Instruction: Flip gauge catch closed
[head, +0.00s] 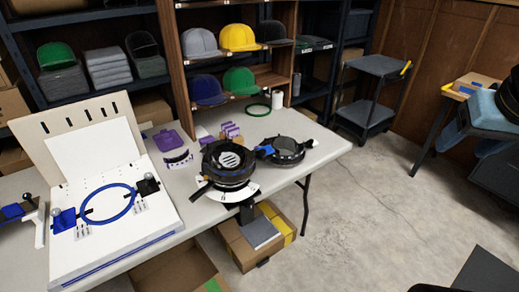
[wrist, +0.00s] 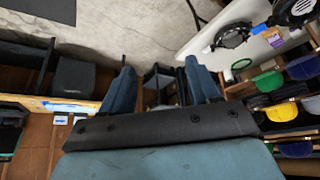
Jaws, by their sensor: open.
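A black round cap device (head: 230,165) stands on a mount at the table's front edge in the head view. It has a white curved plate below and a dark lever at its left side. It shows partly in the wrist view (wrist: 297,10), cut by the top edge. I cannot tell for sure which part is the gauge catch, or its position. A black ring frame (head: 287,152) with a blue tab lies just right of the device; it also shows in the wrist view (wrist: 232,35). My gripper (wrist: 159,69) is open and empty, well away from both.
A white hooping board (head: 110,228) with a blue oval hoop (head: 110,205) is on the table (head: 325,143) at left. Cap shelves (head: 232,50) stand behind. A grey cart (head: 378,68) stands at back right. The concrete floor (head: 370,195) right of the table is mostly clear.

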